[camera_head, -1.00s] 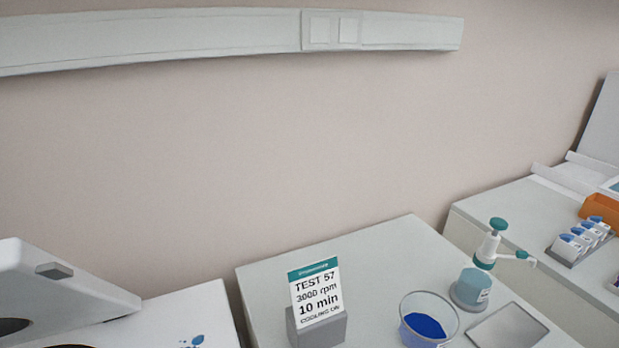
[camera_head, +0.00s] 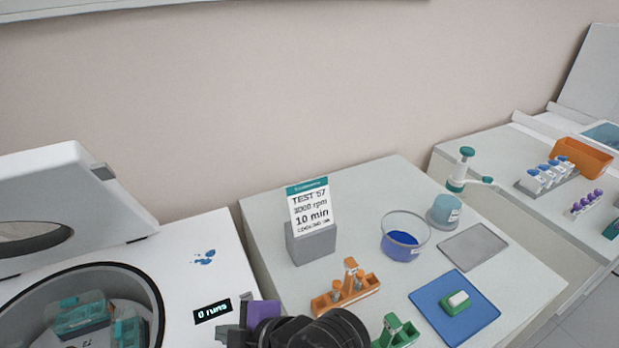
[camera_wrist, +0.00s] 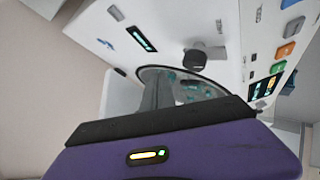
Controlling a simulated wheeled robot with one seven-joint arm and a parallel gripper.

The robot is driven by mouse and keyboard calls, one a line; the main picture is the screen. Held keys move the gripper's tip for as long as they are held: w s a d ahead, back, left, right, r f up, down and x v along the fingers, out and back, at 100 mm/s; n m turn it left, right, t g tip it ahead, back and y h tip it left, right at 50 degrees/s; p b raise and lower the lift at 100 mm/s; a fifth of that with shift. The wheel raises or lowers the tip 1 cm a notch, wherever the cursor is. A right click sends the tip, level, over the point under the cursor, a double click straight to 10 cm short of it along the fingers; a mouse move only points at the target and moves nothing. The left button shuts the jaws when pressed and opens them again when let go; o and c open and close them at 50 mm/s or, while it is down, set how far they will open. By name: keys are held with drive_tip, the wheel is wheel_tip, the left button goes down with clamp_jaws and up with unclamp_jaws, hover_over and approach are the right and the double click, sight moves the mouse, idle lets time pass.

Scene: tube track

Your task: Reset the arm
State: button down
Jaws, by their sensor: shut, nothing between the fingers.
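My gripper shows in the wrist view (camera_wrist: 160,88) as a purple body with a dark edge and grey fingers close together. The fingers are shut with nothing held, and they point toward the round opening of the white centrifuge (camera_wrist: 212,72). In the head view, the black and purple end of my arm is at the bottom edge, in front of the open centrifuge (camera_head: 228,262) and the bench. The fingertips are hard to make out there. The centrifuge lid (camera_head: 75,205) stands raised at the left.
On the bench (camera_head: 365,185) are a sign on a grey block (camera_head: 311,243), a blue-filled bowl (camera_head: 404,238), an orange rack (camera_head: 345,292), a green rack (camera_head: 396,332) and a blue mat (camera_head: 430,300). A dispenser (camera_head: 462,170) stands behind. Tube racks and an orange bin (camera_head: 582,157) are at right.

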drive_tip(key=w+d+r+m+t, duration=0.3)
drive_tip(key=w+r+m+t, duration=0.1)
drive_tip(key=r+m+t, duration=0.15)
drive_tip(key=s+d+f+m+t+h+b, duration=0.1)
drive_tip(key=s+d+m+t, duration=0.2)
drive_tip(key=d+m, duration=0.3)
drive_tip(key=s+d+f+m+t+h, duration=0.2)
drive_tip(key=d+m+t, duration=0.15)
drive_tip(key=d, duration=0.55)
drive_tip(key=s+d+f+m+h+b, duration=0.1)
drive_tip(key=s+d+m+h, duration=0.1)
drive_tip(key=s+d, duration=0.3)
drive_tip(key=s+d+f+m+g+h+b, duration=0.1)
drive_tip(key=s+d, duration=0.5)
drive_tip(key=s, duration=0.6)
drive_tip(key=s+d+f+m+h+b, duration=0.1)
drive_tip(key=s+d+f+m+h, duration=0.1)
drive_tip(key=s+d, duration=0.3)
drive_tip(key=s+h, duration=0.1)
drive_tip(key=s, duration=0.2)
drive_tip(key=shift+s+d+f+m+g, duration=0.15)
drive_tip(key=shift+s+m+g, duration=0.15)
drive_tip(key=shift+m+g, duration=0.1)
